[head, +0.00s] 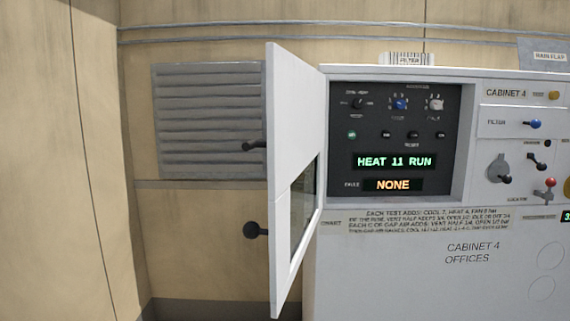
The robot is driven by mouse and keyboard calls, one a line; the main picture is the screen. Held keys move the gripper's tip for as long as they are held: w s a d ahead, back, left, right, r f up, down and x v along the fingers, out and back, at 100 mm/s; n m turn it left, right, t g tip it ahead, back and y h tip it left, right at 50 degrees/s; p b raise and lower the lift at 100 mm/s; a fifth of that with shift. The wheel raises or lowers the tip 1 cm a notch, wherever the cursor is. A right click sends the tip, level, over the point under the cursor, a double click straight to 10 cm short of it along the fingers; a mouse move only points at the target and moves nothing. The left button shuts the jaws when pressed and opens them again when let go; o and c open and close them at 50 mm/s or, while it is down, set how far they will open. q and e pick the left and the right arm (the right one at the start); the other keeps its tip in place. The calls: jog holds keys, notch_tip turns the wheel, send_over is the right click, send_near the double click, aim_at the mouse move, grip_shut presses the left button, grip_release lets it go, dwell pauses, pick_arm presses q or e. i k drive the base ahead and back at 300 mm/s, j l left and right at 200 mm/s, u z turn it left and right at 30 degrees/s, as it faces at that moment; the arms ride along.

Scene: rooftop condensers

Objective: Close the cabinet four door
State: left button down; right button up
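The cabinet four door (296,110) is white, with a small window in its lower half. It stands open, hinged at the left side of the white cabinet 4 (400,285) and swung out toward me. Two black knobs stick out to the left of the door's edge, an upper one (254,146) and a lower one (254,230). Behind the opening is a dark control panel (395,135) with knobs, small buttons and lit displays reading "HEAT 11 RUN" and "NONE". Neither of my grippers shows in the head view.
A grey louvred vent (208,118) is on the tan wall left of the door. Right of the panel are a filter drawer (520,122) with a blue knob, a grey rotary handle (499,172) and a red-knobbed lever (549,185). Pipes (240,30) run along the wall above.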

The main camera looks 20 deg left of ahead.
aim_at(296, 90)
jog(key=k+j, duration=0.1)
jog(key=j, duration=0.45)
jog(key=j+z, duration=0.15)
jog(key=j, duration=0.45)
jog(key=k+j, duration=0.2)
jog(key=j, duration=0.35)
